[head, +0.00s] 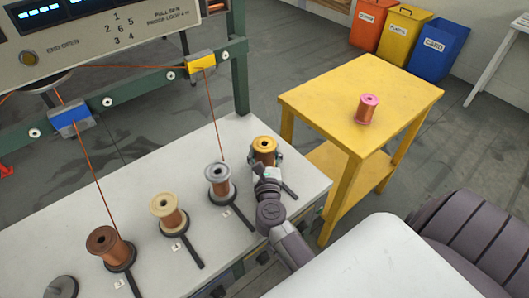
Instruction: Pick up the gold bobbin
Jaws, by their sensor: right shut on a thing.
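The gold bobbin (264,146) stands upright at the right end of the row on the white bench (140,160). It has a gold top flange and copper-coloured wire. My right gripper (267,169) reaches it from the near side and is shut on it. The gripper hides the bobbin's lower part, so I cannot tell whether it still rests on its holder. My left gripper is not in view.
A silver bobbin (219,181), a cream bobbin (168,213) and a brown bobbin (109,246) stand left of it. Orange wires run up to the green frame (140,88). A yellow table (325,97) at right carries a pink bobbin (367,108).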

